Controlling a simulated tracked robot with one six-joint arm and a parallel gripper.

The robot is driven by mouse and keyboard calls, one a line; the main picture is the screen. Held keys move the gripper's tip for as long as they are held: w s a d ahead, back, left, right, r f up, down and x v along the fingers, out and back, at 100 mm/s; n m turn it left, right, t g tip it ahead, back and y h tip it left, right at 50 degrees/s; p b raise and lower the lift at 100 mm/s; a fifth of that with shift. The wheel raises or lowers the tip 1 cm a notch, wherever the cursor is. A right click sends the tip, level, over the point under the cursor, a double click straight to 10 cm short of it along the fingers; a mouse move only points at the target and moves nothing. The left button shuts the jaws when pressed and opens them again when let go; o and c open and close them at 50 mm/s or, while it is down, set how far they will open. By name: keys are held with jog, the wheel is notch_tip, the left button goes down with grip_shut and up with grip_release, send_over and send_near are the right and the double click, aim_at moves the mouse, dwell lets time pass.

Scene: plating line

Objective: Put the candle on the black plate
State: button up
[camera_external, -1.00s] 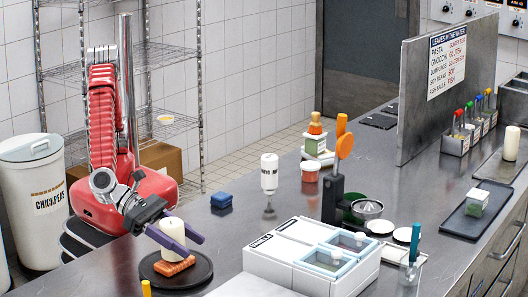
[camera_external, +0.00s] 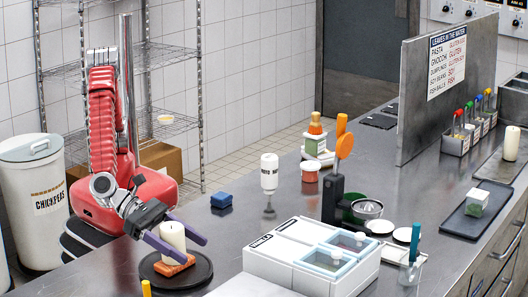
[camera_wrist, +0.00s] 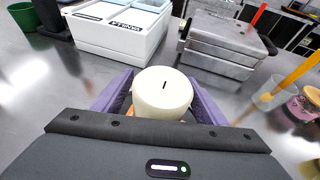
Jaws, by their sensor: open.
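The cream candle (camera_external: 172,238) stands upright over the black round plate (camera_external: 201,274) at the front left of the counter. An orange salmon-like block (camera_external: 174,267) lies on the plate at the candle's foot; whether the candle rests on it or behind it I cannot tell. My gripper (camera_external: 196,250) is open, its purple fingers on both sides of the candle. In the wrist view the candle (camera_wrist: 162,93) shows from above with a dark wick, between the fingers (camera_wrist: 163,80). Its base is mostly hidden there, with a bit of orange beside it.
White lidded bins (camera_external: 285,262) stand right of the plate. A blue block (camera_external: 221,200) and a white bottle (camera_external: 269,172) stand behind. Another cream candle (camera_external: 511,143) stands at the far right, near a dark tray (camera_external: 460,222). Bare counter lies between plate and bottle.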

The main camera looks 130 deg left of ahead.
jog(key=shift+r, duration=0.15)
jog(key=v, duration=1.2)
jog(key=shift+n, duration=0.3)
dwell(0.4)
